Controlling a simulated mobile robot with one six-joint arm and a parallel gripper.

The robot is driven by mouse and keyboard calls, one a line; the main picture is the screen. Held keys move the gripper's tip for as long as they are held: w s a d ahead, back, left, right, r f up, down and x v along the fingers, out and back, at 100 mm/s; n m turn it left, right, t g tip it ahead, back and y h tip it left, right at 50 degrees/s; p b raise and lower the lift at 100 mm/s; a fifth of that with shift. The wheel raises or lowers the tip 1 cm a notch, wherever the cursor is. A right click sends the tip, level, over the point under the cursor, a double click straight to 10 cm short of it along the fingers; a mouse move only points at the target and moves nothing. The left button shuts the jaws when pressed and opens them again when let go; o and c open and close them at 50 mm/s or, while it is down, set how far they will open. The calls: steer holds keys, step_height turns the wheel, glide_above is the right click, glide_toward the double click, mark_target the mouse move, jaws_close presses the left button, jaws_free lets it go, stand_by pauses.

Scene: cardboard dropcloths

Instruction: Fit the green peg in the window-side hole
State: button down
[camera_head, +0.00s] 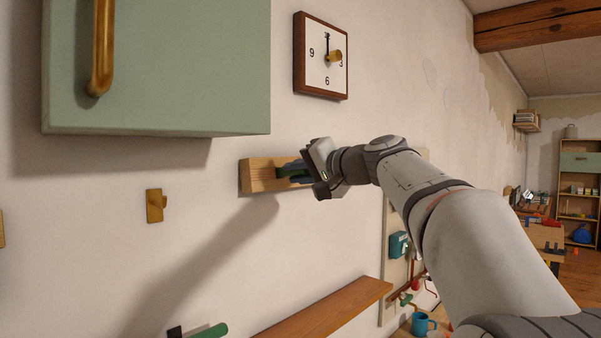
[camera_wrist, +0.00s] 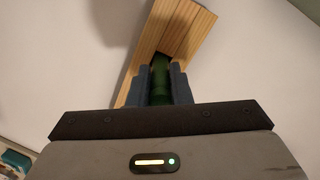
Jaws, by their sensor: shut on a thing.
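My gripper (camera_head: 298,170) is shut on the green peg (camera_wrist: 160,82), which shows between its two blue-grey fingers in the wrist view. In the head view, only a little of the peg shows at the fingers. A pale wooden block (camera_head: 256,176) is fixed to the wall at the gripper; it also shows in the wrist view (camera_wrist: 193,28). The peg's far end is up against or just in front of this block; I cannot tell whether it is inside a hole. The fingers hide much of the block's face. No window is in view.
A green cabinet (camera_head: 160,70) with a brass handle hangs at the upper left. Below are a wooden shelf (camera_head: 330,309) and another green rod (camera_head: 211,331).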

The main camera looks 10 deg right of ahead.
steer(key=shift+w+a, duration=0.1)
steer(key=shift+w, duration=0.05)
steer(key=c, duration=1.2)
jaws_free()
steer(key=shift+c, duration=0.2)
steer(key=b+v, duration=0.2)
steer(key=v, duration=0.6)
steer(key=shift+f, duration=0.1)
steer(key=shift+w, duration=0.1)
steer(key=shift+a+f, duration=0.1)
